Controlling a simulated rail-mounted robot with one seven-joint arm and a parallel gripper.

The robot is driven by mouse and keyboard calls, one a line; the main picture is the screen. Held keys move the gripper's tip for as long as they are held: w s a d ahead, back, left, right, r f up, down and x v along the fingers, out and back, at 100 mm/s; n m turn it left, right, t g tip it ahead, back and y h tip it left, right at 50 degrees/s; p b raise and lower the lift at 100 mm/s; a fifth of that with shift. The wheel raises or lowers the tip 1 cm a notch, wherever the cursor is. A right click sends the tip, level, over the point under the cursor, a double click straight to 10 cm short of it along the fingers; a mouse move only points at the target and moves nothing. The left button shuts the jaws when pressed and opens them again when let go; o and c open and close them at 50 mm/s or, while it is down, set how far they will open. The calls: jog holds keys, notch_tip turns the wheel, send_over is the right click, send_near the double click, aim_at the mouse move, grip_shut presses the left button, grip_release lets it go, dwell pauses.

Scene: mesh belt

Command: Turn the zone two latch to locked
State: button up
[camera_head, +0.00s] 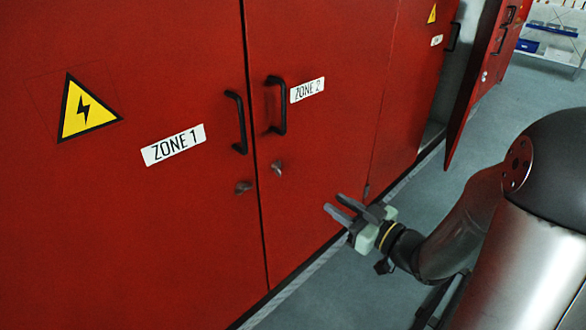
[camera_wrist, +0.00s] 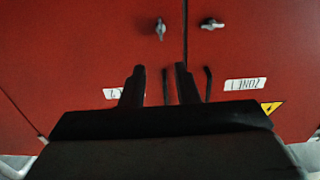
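The zone two latch (camera_head: 277,168) is a small grey metal knob on the red zone two door (camera_head: 330,130), below that door's black handle and the ZONE 2 label (camera_head: 307,90). The upside-down wrist view shows this latch (camera_wrist: 160,28) with its knob running up and down the picture. My gripper (camera_head: 334,203) is in front of the zone two door, to the right of and lower than the latch in the head view, and apart from it. Its two dark fingers are spread with an empty gap, also in the wrist view (camera_wrist: 159,69).
The zone one latch (camera_head: 243,187) sits just left, on the zone one door (camera_head: 130,230); its knob lies crosswise in the wrist view (camera_wrist: 212,24). Black handles (camera_head: 237,122) stick out above both latches. A red door (camera_head: 478,75) stands open at the far right. Grey floor is clear before the cabinets.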

aim_at(277, 168)
jog(key=p+x, duration=0.3)
jog(key=x, duration=1.4)
jog(key=shift+w+a, duration=0.1)
jog(key=shift+a, duration=0.05)
grip_shut()
